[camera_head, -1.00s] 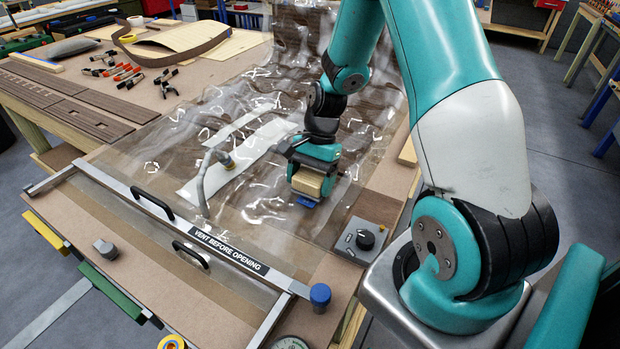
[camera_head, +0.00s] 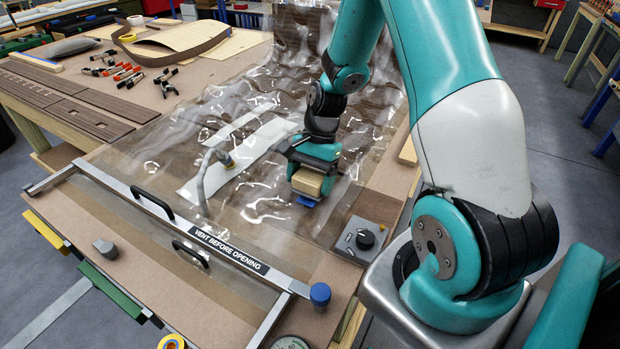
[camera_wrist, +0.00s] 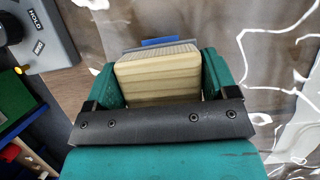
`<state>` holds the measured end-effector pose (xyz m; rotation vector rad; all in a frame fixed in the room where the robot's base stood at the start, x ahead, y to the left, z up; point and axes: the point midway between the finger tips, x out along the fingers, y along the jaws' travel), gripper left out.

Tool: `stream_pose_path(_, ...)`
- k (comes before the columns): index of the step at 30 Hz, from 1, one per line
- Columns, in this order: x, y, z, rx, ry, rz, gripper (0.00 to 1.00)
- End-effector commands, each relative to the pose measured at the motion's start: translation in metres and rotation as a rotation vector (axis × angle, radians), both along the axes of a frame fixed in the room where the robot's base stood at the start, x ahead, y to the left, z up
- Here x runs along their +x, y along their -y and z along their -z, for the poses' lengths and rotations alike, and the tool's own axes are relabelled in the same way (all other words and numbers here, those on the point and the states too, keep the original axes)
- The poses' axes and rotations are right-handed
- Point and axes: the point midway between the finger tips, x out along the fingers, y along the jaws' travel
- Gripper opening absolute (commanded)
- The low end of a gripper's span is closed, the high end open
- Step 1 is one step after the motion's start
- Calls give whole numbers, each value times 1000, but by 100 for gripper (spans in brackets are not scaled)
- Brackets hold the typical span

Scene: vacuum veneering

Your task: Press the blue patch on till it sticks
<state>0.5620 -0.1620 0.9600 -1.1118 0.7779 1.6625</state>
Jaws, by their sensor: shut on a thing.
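My gripper (camera_head: 309,183) is shut on a pale yellow ribbed block (camera_head: 307,182), low over the clear wrinkled bag film (camera_head: 258,215). In the wrist view the block (camera_wrist: 158,72) sits between the teal jaws. The blue patch (camera_head: 307,201) shows as a small strip at the block's near lower edge, on the film. In the wrist view a blue strip (camera_wrist: 160,42) shows just past the block's far edge. Most of the patch is hidden under the block. I cannot tell how firmly they touch.
A hose (camera_head: 203,180) and white strips (camera_head: 262,140) lie left of my gripper. A grey control box with a black knob (camera_head: 365,239) stands close at the right. A metal bar labelled "VENT BEFORE OPENING" (camera_head: 228,249) and a blue-capped post (camera_head: 320,294) lie nearer.

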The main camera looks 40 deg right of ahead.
Motion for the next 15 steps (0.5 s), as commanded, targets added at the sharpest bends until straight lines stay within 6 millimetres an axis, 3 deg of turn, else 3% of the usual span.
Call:
stream_pose_path(5, 0, 0, -3, 0, 0, 0, 54)
stream_pose_path(15, 0, 0, -32, 0, 0, 0, 54)
